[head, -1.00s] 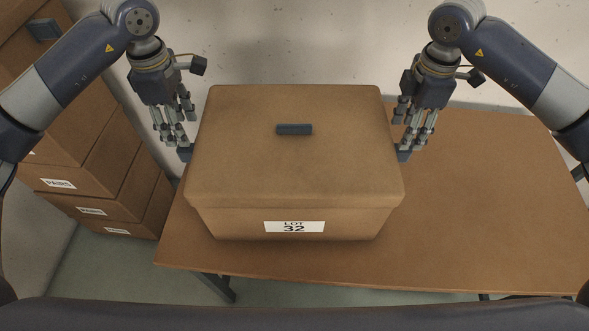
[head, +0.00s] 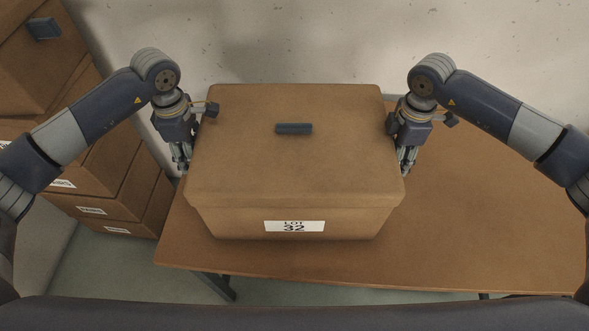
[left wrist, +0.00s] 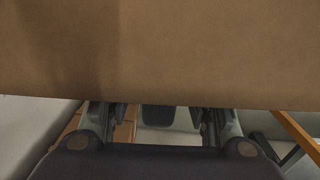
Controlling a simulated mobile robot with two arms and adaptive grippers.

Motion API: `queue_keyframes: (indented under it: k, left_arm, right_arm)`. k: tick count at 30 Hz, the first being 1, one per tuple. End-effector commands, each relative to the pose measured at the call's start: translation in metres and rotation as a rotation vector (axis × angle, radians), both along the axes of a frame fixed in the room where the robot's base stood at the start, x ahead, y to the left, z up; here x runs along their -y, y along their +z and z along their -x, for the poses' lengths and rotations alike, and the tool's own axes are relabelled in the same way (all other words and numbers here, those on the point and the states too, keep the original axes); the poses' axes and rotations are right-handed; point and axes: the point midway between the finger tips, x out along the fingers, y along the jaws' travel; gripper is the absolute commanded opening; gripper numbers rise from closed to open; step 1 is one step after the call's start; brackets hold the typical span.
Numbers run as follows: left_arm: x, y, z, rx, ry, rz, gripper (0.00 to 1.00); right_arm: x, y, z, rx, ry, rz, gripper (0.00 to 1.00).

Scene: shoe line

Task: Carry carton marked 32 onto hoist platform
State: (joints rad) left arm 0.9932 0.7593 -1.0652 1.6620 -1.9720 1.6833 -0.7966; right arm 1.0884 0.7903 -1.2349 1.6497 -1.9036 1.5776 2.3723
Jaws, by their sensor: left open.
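The brown carton marked LOT 32 (head: 294,190) sits upright on the brown table, with a dark handle on its lid. In the left wrist view the carton's side (left wrist: 160,50) fills the upper part. My left gripper (head: 184,166) is at the carton's left side, open, its fingers partly below the carton's edge in the wrist view. My right gripper (head: 404,168) is at the carton's right side; its fingertips are partly hidden, and I cannot tell whether it is open. Whether either gripper touches the carton is unclear. No hoist platform is identifiable.
The table (head: 490,220) is bare to the right of the carton. Stacked brown cartons (head: 110,180) with white labels stand on the floor at the left. A pale wall (head: 290,40) runs behind the table.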

Motion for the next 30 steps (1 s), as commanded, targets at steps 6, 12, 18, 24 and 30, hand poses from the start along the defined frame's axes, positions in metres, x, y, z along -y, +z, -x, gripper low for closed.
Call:
queue_keyframes:
  k: [6,12,18,24,30]
  left_arm:
    - [0.000,0.000,0.000,0.000,0.000,0.000,0.23]
    - [0.000,0.000,0.000,0.000,0.000,0.001,0.00]
    - [0.001,0.002,-0.001,0.002,0.000,0.002,0.00]
    - [0.001,0.005,-0.001,0.002,0.000,0.002,0.00]
    - [0.001,0.017,-0.001,0.002,0.000,0.002,0.00]
  right_arm:
    - [0.000,0.000,0.000,0.000,0.000,0.000,0.23]
    - [0.000,0.000,0.000,0.000,0.000,0.000,0.00]
    - [-0.001,0.002,-0.001,0.003,0.000,-0.001,0.00]
    - [-0.001,0.005,-0.001,0.003,0.000,-0.001,0.00]
    - [-0.001,0.017,-0.001,0.003,0.000,-0.001,0.00]
